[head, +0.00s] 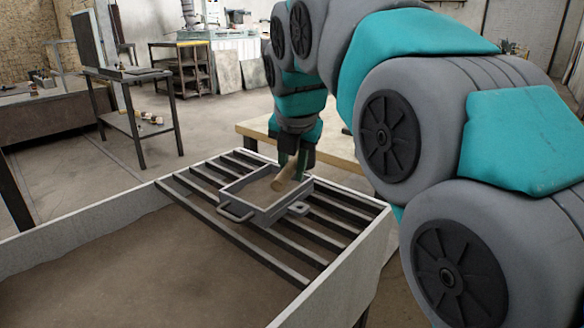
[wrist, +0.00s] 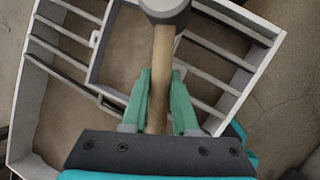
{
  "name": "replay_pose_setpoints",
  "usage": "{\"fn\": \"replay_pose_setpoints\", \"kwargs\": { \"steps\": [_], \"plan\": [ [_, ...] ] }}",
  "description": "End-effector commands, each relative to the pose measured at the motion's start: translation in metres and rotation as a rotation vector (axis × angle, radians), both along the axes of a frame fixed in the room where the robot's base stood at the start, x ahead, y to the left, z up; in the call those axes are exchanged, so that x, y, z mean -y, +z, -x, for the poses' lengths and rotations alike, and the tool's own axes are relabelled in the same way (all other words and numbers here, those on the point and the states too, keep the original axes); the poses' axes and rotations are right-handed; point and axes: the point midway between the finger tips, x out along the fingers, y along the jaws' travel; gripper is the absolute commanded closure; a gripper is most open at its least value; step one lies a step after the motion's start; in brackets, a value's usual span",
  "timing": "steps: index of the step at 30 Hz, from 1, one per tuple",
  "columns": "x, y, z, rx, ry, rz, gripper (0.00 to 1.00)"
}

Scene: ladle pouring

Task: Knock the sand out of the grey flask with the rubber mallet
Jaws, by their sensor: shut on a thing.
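The grey flask (head: 235,212) is a square metal frame with side handles. It lies on the bars across the sand bin, with brown sand (head: 258,192) inside it. My gripper (head: 293,165) is above the flask's far right part, shut on the wooden handle (head: 288,177) of the mallet. In the wrist view the handle (wrist: 161,75) runs between the green fingers (wrist: 160,95) to the dark grey mallet head (wrist: 166,10), cut by the top edge. The head view does not clearly show the mallet head. Part of the flask (wrist: 97,62) shows behind the mallet.
Dark bars (head: 245,240) span the bin (head: 345,275), with gaps between them. Brown sand (head: 130,265) fills the open left part. A wooden-topped table (head: 330,150) stands behind the bin. A metal stand (head: 135,118) is at the back left.

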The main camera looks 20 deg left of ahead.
Motion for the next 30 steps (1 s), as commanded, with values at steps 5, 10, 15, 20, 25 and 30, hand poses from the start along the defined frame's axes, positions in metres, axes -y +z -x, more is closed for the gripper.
{"fn": "replay_pose_setpoints", "kwargs": {
  "steps": [5,10,15,20,25,30],
  "plan": [
    [0.0,-0.002,0.0,0.001,0.0,-0.001,1.0],
    [0.0,-0.015,0.0,0.001,0.0,0.0,1.0],
    [0.0,-0.028,0.0,0.002,0.0,-0.001,1.0],
    [0.0,-0.031,0.0,0.001,0.0,-0.001,1.0],
    [0.0,-0.025,0.0,0.001,0.0,-0.001,1.0],
    [-0.001,-0.01,-0.001,0.003,0.001,-0.003,1.0]
  ]
}}
